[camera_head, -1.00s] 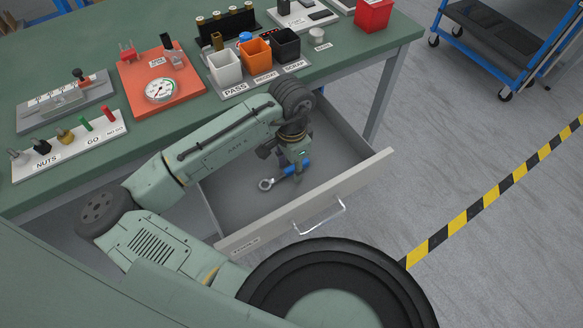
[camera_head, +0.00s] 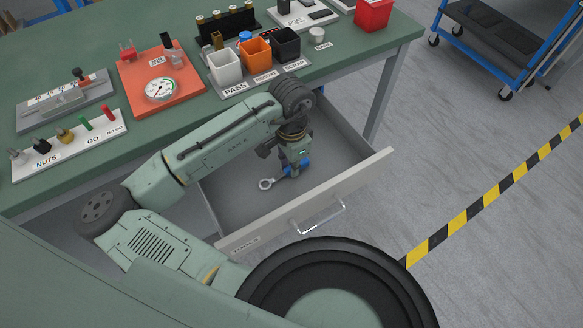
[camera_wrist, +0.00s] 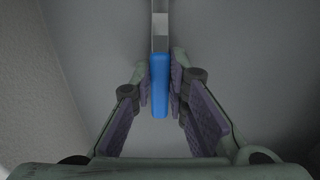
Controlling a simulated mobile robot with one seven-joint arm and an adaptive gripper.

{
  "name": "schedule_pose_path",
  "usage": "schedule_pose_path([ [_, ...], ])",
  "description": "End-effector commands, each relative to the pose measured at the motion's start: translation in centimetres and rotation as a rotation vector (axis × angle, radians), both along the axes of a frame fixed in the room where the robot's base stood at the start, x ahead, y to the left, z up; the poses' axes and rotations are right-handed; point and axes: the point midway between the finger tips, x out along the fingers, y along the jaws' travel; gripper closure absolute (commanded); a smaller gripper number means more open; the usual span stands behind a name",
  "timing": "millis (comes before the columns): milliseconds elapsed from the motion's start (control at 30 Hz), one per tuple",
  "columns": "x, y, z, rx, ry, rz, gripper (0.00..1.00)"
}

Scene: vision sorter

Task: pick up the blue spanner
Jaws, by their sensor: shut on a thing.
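The blue spanner (camera_head: 267,184) is in the open drawer (camera_head: 240,205), with its silver ring end pointing left in the head view. In the wrist view its blue handle (camera_wrist: 160,85) runs upright between my finger pads, and the silver shank leads out past the top edge. My gripper (camera_head: 301,168) reaches down into the drawer and is shut on the blue handle. It also shows in the wrist view (camera_wrist: 161,88), with one pad on each side of the handle. I cannot tell whether the spanner still touches the drawer floor.
The green bench (camera_head: 200,120) above the drawer holds white, orange and black bins (camera_head: 255,54), a red gauge plate (camera_head: 185,92) and a nuts board (camera_head: 70,145). The drawer's front panel (camera_head: 310,200) stands close to my gripper. The drawer floor around the spanner looks bare.

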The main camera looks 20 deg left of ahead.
Motion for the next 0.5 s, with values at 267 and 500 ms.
schedule_pose_path([
  [267,0.0,0.0,0.4,0.0,-0.001,0.0,1.0],
  [500,0.1,0.0,3.4,0.002,-0.003,-0.002,1.0],
])
